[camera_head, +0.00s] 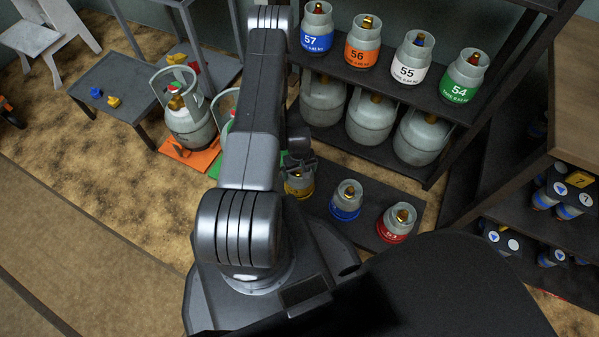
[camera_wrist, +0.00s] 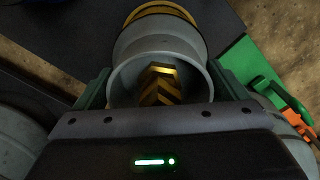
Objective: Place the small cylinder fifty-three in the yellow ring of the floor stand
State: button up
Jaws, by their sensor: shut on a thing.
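My gripper (camera_head: 297,160) is low over the left end of the dark floor stand (camera_head: 372,238), partly hidden by my arm. It is shut on a small grey cylinder, whose yellow part (camera_head: 299,188) shows below the jaws. In the wrist view the grey cylinder (camera_wrist: 155,45) lies between my fingers (camera_wrist: 160,88), with its brass valve inside the collar and yellow at its far end. I cannot read its number, nor tell whether it touches the stand. I cannot separate a yellow ring from the cylinder's yellow band.
A blue-banded cylinder (camera_head: 346,201) and a red-banded one (camera_head: 394,221) stand on the floor stand to the right. A shelf (camera_head: 400,95) with numbered cylinders rises behind. Larger cylinders (camera_head: 186,115) stand on coloured mats at left. A low table (camera_head: 113,82) is further left.

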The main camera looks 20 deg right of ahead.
jog(key=o, duration=1.6)
jog(key=shift+f, duration=0.1)
notch_tip(320, 180, up, 12)
jog(key=p, duration=0.6)
